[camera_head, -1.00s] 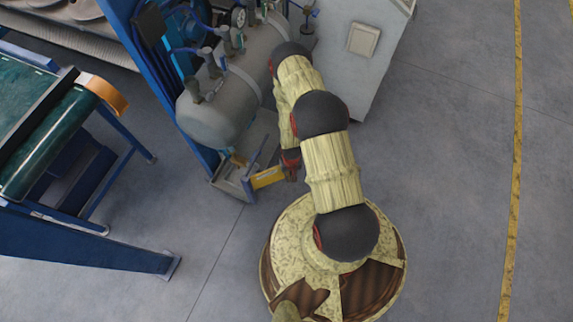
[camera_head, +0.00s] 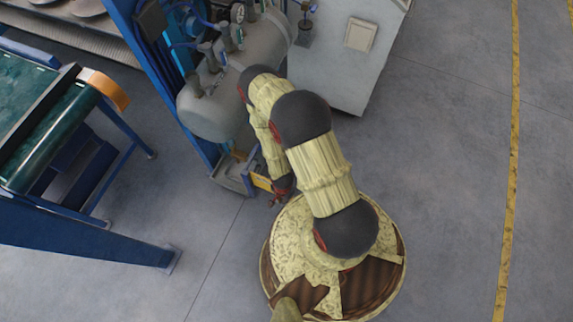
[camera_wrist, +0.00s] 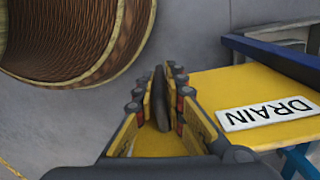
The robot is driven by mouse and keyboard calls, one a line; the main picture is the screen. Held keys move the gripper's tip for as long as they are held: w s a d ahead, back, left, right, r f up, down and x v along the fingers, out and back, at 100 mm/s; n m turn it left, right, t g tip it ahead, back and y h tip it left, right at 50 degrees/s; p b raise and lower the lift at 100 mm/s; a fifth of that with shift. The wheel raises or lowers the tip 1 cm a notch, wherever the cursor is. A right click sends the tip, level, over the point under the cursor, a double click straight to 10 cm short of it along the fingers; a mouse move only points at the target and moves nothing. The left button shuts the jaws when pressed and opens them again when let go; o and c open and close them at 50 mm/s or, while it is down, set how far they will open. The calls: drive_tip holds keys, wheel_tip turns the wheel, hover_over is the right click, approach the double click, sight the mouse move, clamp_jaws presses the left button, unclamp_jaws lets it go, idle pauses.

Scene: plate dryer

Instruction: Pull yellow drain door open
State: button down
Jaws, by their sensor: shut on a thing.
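The yellow drain door (camera_wrist: 248,88) fills the right of the wrist view, with a white label reading DRAIN upside down. In the head view the door (camera_head: 262,182) is a small yellow strip, angled out from the blue frame at the foot of the grey machine. My gripper (camera_wrist: 162,78) is shut on a thin dark handle (camera_wrist: 161,98), which stands between its two fingers beside the yellow panel. In the head view my gripper (camera_head: 281,187) is at the door's outer end, partly hidden below my arm.
A grey tank (camera_head: 215,105) with valves stands above the door area. A grey cabinet (camera_head: 345,55) is behind my arm. A green conveyor (camera_head: 45,125) on blue legs is at left. Grey floor is open at right, beyond which runs a yellow line (camera_head: 511,160).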

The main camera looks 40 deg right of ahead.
drive_tip(key=shift+s+a, duration=0.35)
drive_tip(key=shift+a, duration=0.5)
drive_tip(key=c, duration=1.9)
unclamp_jaws()
drive_tip(key=shift+w, duration=0.1)
wheel_tip(320, 180, up, 12)
